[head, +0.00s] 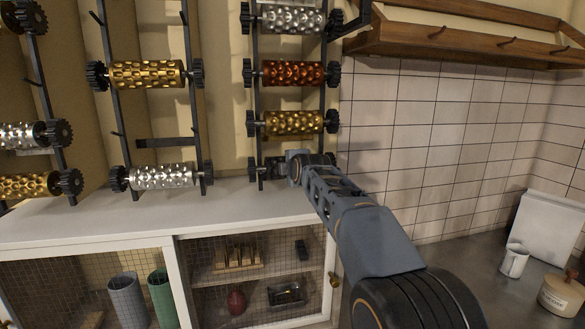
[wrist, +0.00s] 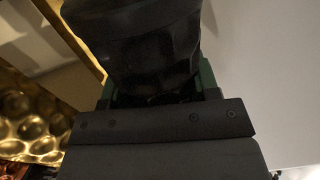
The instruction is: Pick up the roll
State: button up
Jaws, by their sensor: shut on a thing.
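My gripper (head: 294,168) is at the foot of the right-hand rack, just below a gold roll (head: 294,123). Its fingertips are small and partly hidden by my arm in the head view. In the wrist view, a dark rounded thing (wrist: 140,45) sits between the jaws, and my gripper is shut on it. A dimpled gold roll (wrist: 30,125) shows at the left edge of the wrist view, apart from the jaws.
The right rack also holds a copper roll (head: 292,73) and a silver roll (head: 291,19). The middle rack holds a gold roll (head: 147,74) and a silver roll (head: 162,177). The white cabinet top (head: 110,214) is clear in front.

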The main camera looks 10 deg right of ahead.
grip_shut()
jog(key=shift+r, duration=0.2)
jog(key=shift+s, duration=0.1)
jog(key=shift+s+r+b, duration=0.3)
jog(key=shift+r, duration=0.1)
jog(key=w+r+b+v, duration=0.1)
jog(key=r+b+v, duration=0.2)
jog(key=v, duration=1.1)
jog(key=shift+s+r+b, duration=0.25)
jog(key=shift+s+b, duration=0.15)
jog(key=shift+b, duration=0.25)
